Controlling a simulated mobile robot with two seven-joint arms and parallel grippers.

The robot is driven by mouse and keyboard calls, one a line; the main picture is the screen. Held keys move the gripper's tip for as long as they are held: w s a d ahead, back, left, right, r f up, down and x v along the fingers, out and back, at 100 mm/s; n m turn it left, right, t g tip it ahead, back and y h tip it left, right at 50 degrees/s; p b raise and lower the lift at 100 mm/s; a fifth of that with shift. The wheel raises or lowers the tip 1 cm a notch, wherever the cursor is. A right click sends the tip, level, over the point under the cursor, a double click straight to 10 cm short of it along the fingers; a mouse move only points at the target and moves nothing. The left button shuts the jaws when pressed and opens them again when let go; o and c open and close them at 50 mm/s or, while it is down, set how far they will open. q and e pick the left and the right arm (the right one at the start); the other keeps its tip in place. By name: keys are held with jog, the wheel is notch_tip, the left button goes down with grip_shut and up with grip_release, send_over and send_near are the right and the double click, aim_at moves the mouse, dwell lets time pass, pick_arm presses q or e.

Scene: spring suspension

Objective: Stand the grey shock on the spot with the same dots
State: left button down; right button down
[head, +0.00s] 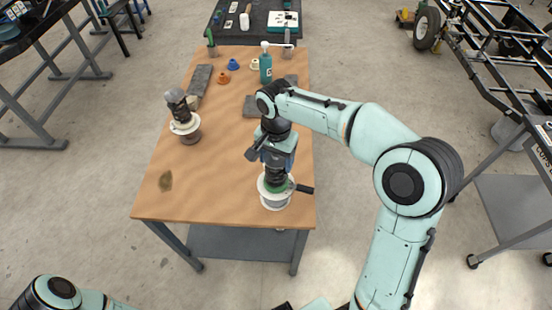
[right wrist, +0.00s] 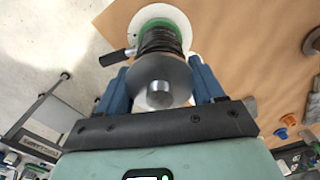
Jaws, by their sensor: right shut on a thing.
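A dark grey shock (head: 275,175) stands roughly upright over a round white-rimmed base (head: 276,203) at the table's front right. A green ring (right wrist: 160,27) shows at its far end in the right wrist view, with the white disc (right wrist: 178,14) beyond it. Its grey round top plate with a metal stub (right wrist: 160,94) faces the wrist camera. My right gripper (head: 276,153) is shut on the shock from above, its blue fingers on either side. A second dark shock (head: 177,101) leans on another white disc (head: 186,124) at the left. No dots can be made out. My left gripper is out of view.
A black handle (head: 304,189) sticks out beside the right base. The wooden tabletop (head: 215,185) is clear at front middle.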

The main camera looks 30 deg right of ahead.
jog(key=shift+w, duration=0.1)
jog(key=shift+f, duration=0.15)
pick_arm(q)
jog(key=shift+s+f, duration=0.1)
pick_arm(e)
jog(key=shift+c, duration=0.7)
grip_release()
jog(key=shift+r, duration=0.3)
notch_tip(320, 180, up, 12)
jog(key=shift+f+p, duration=0.15)
jog(key=shift+p, duration=0.9)
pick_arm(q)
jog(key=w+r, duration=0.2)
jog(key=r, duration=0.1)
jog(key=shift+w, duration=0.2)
pick_arm(e)
jog(key=shift+f, duration=0.1)
